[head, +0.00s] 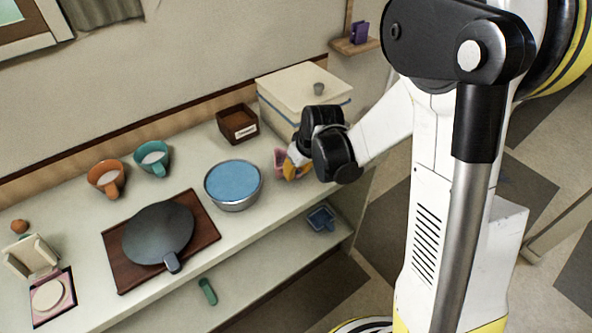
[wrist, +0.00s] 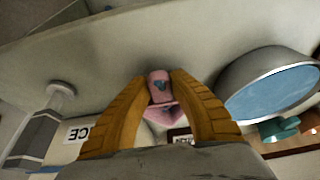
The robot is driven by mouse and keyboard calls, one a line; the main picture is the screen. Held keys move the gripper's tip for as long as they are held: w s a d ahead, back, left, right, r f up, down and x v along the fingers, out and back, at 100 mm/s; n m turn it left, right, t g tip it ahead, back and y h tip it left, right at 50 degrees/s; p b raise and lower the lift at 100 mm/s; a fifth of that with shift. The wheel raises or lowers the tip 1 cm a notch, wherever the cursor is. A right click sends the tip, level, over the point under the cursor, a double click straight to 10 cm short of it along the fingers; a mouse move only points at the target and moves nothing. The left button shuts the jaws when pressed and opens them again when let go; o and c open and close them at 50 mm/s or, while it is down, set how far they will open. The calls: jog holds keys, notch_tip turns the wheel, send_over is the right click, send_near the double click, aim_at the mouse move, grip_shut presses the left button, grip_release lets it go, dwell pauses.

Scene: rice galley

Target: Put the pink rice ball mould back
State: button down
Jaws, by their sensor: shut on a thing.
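The pink rice ball mould (head: 279,160) shows as a small pink patch at my gripper (head: 291,168), between the metal bowl and the cream box. In the wrist view the mould (wrist: 160,112) sits between the two yellow fingertips of my gripper (wrist: 161,82), with a blue mark on its pink face. The fingers are shut on it. In the head view my gripper and wrist hide part of the mould. I cannot tell how far it is above the counter.
A bowl (head: 235,201) with blue contents stands left of my gripper. A cream lidded box (head: 303,86) and a brown labelled box (head: 238,131) stand behind. A blue mould-like item (head: 321,218) and a green item (head: 208,291) lie on the lower shelf (head: 262,262).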

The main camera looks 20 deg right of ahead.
jog(key=shift+f+b, duration=0.5)
jog(key=shift+f, duration=0.05)
dwell(0.4)
jog(key=c, duration=1.2)
grip_release()
jog(key=shift+r, duration=0.15)
jog(key=v, duration=1.1)
jog(key=shift+s+r, duration=0.2)
jog(key=shift+r, duration=0.15)
jog(key=shift+d, duration=0.1)
